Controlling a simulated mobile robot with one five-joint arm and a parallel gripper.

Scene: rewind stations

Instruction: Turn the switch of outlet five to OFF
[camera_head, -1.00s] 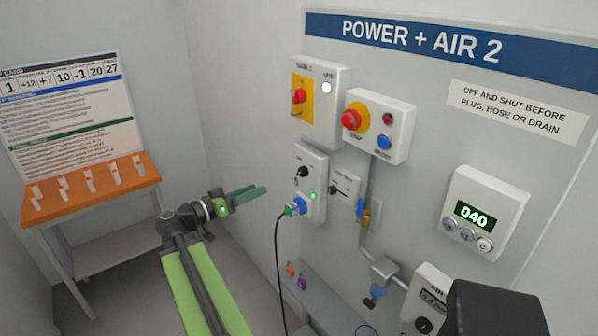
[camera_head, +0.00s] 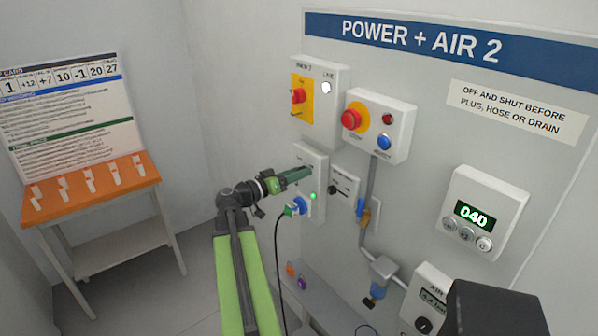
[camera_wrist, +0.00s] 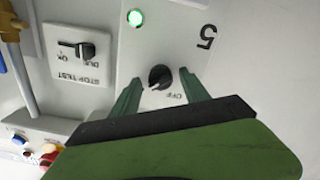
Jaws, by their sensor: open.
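Outlet five is a pale wall box (camera_head: 316,157) with a lit green lamp (camera_head: 313,196); the wrist view shows its 5 and the lamp (camera_wrist: 135,17). Its switch is a round black knob (camera_wrist: 160,77) with a light mark pointing down-left in the wrist view, left of the printed OFF. My gripper (camera_head: 304,172) is at the front of the box and hides the knob in the head view. In the wrist view its two green fingers (camera_wrist: 160,80) stand open, one on each side of the knob. I cannot tell whether they touch it.
A blue plug (camera_head: 299,206) with a black cable sits low on the outlet box. Right of it is a small stop-test switch (camera_head: 344,185). Above are a yellow-plated isolator (camera_head: 319,100) and a red emergency button box (camera_head: 379,127). An orange-topped table (camera_head: 97,187) stands left.

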